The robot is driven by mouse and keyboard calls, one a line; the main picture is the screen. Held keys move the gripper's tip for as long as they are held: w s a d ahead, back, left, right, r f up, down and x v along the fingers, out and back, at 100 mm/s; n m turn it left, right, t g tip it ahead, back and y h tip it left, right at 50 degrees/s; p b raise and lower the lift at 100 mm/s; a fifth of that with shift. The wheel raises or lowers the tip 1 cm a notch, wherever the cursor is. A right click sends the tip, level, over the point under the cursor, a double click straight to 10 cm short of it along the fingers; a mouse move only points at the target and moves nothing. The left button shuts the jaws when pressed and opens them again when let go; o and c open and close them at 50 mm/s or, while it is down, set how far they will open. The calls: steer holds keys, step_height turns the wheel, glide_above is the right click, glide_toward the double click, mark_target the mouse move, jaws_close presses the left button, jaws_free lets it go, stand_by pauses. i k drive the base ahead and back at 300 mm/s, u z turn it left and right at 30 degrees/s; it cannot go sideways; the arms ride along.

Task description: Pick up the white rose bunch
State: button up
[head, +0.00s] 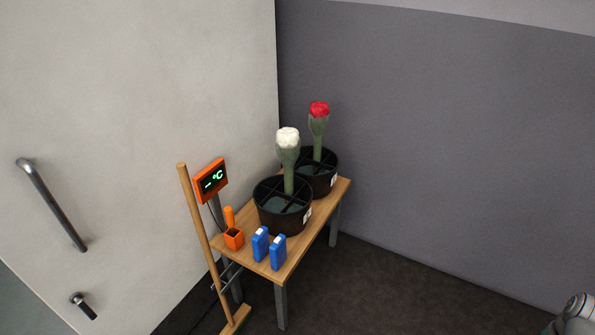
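The white rose bunch (288,150) stands upright in the nearer black bucket (290,224), its white blooms at the top above a green wrap and stem. The bucket has dividers inside and stands on a small wooden table (301,249). A red bunch (319,119) stands upright in a second black bucket (326,188) just behind and to the right. My gripper is not in view. A grey piece at the bottom right corner seems to be part of my arm, far from the bunches.
Two blue packs (269,248) and an orange holder (234,238) stand at the table's near end. An orange display (210,179) and a wooden-handled broom (200,235) stand at its left. Walls close in behind and left. The dark floor (410,285) at right is clear.

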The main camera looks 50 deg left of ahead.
mark_target(288, 146)
steer(key=u, duration=0.25)
steer(key=i, duration=0.75)
steer(key=u, duration=1)
steer(key=i, duration=0.9)
steer(key=u, duration=0.5)
steer(key=k, duration=0.95)
steer(key=u, duration=0.1)
steer(key=i, duration=0.6)
